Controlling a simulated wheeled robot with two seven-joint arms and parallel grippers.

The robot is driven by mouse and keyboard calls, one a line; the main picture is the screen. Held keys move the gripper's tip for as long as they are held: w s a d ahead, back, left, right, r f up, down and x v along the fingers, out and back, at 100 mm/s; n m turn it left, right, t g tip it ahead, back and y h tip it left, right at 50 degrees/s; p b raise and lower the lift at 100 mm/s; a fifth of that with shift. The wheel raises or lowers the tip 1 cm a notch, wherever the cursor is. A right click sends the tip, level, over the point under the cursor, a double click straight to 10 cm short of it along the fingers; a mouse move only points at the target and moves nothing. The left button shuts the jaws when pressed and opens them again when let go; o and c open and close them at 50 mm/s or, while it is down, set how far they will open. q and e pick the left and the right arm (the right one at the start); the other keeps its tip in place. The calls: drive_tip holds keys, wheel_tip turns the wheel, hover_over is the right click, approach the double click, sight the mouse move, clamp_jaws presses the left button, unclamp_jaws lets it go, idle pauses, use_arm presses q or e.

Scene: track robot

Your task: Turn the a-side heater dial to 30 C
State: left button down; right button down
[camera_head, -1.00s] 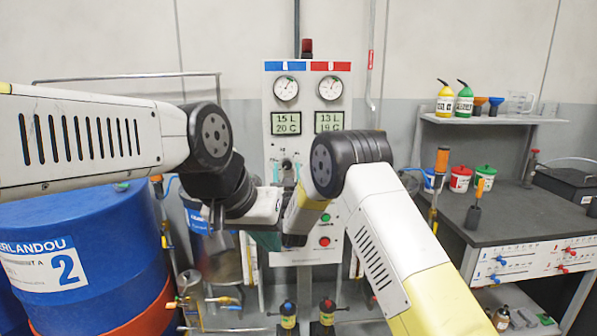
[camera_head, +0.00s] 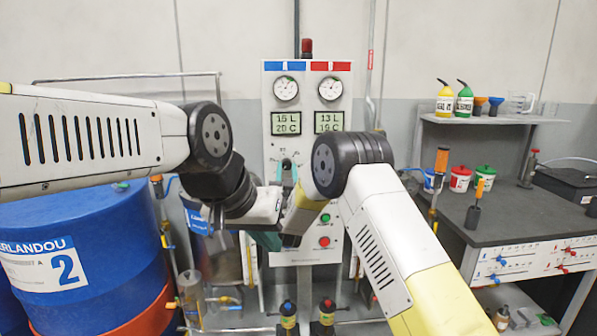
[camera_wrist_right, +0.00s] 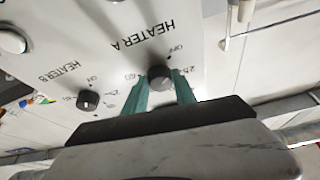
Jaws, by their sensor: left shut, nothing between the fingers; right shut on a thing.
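The heater A dial (camera_wrist_right: 160,76) is a dark round knob on the white panel, under the upside-down label HEATER A in the right wrist view. In the head view its top (camera_head: 287,163) shows just above my right gripper (camera_head: 287,175). The teal fingers of that gripper (camera_wrist_right: 161,88) are shut on the dial, one on each side. The numbers 60 and 20 and the word OFF stand around it; its pointer cannot be read. My left gripper (camera_head: 267,241) is shut and empty, low in front of the panel, partly hidden by the arms.
The heater B dial (camera_wrist_right: 88,99) sits beside heater A. Two displays (camera_head: 286,123) and two gauges (camera_head: 286,88) are above. A green button (camera_head: 325,218) and a red button (camera_head: 324,241) are below. A blue barrel (camera_head: 75,240) stands left, a dark bench (camera_head: 510,215) right.

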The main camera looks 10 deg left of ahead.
drive_tip(key=m+h, duration=0.2)
drive_tip(key=m, duration=0.2)
drive_tip(key=m+h, duration=0.1)
drive_tip(key=m, duration=0.2)
drive_tip(key=shift+s+a+m+h, duration=0.1)
drive_tip(key=shift+a+m+h, duration=0.1)
drive_tip(key=shift+m+h, duration=0.2)
drive_tip(key=m+h, duration=0.1)
drive_tip(key=m, duration=0.1)
drive_tip(key=m+g, duration=0.1)
drive_tip(key=m, duration=0.1)
drive_tip(key=m+h, duration=0.1)
drive_tip(key=m, duration=0.1)
drive_tip(key=shift+a+r+m+g+h, duration=0.2)
drive_tip(key=shift+r+m+g+h, duration=0.1)
drive_tip(key=shift+m, duration=0.1)
drive_tip(key=m, duration=0.2)
drive_tip(key=m+g, duration=0.2)
drive_tip(key=m, duration=0.1)
drive_tip(key=shift+r+m+h, duration=0.25)
drive_tip(key=shift+m+h, duration=0.05)
drive_tip(key=shift+h, duration=0.1)
drive_tip(key=m+g, duration=0.1)
drive_tip(key=m, duration=0.1)
drive_tip(key=m+g+y, duration=0.1)
drive_tip(key=m, duration=0.2)
drive_tip(key=shift+r, duration=0.2)
drive_tip(key=c, duration=1)
unclamp_jaws()
drive_tip(key=shift+s, duration=0.1)
